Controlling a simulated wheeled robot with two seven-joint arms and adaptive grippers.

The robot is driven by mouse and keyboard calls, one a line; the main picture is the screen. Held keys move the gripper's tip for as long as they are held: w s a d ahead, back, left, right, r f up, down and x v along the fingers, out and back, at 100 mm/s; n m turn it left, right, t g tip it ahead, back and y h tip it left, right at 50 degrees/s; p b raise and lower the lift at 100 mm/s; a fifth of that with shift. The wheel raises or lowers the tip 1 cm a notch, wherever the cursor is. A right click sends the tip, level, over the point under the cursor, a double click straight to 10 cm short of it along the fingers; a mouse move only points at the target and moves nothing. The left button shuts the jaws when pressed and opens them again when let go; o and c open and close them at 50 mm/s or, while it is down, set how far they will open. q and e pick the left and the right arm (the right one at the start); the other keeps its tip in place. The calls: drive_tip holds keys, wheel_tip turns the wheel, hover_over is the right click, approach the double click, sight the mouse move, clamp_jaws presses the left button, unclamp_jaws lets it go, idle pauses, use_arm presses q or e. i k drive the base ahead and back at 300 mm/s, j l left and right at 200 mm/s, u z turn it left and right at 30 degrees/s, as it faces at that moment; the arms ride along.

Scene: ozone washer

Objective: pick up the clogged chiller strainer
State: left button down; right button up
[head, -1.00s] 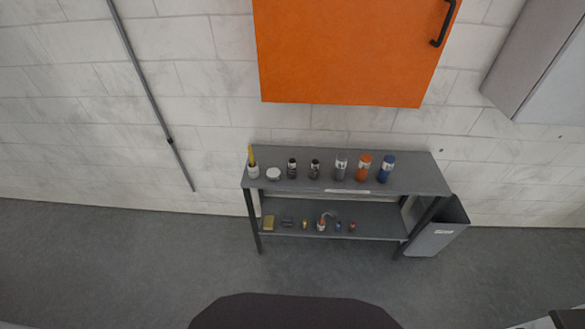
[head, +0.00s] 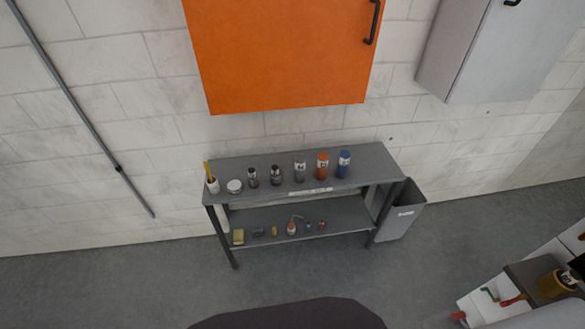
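I cannot pick out the clogged chiller strainer with certainty in this view. On the grey two-tier shelf (head: 270,216), small dark grey-and-black cylinders (head: 252,177) and (head: 276,175) stand on the top tier, too small to identify. A brass-coloured cylindrical part (head: 556,284) with a dark end sits at the lower right on a dark surface of a white unit (head: 478,303), partly cut off by the frame edge. Neither of my grippers is in view.
The top tier also holds a yellow-handled brush in a white cup (head: 212,184), a white tub (head: 234,186), a grey bottle (head: 299,171), an orange bottle (head: 322,166) and a blue bottle (head: 344,163). A grey bin (head: 398,222) stands right of the shelf. Floor in front is clear.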

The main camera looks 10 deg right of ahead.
sight(569, 279)
drive_tip(key=z, duration=2.6)
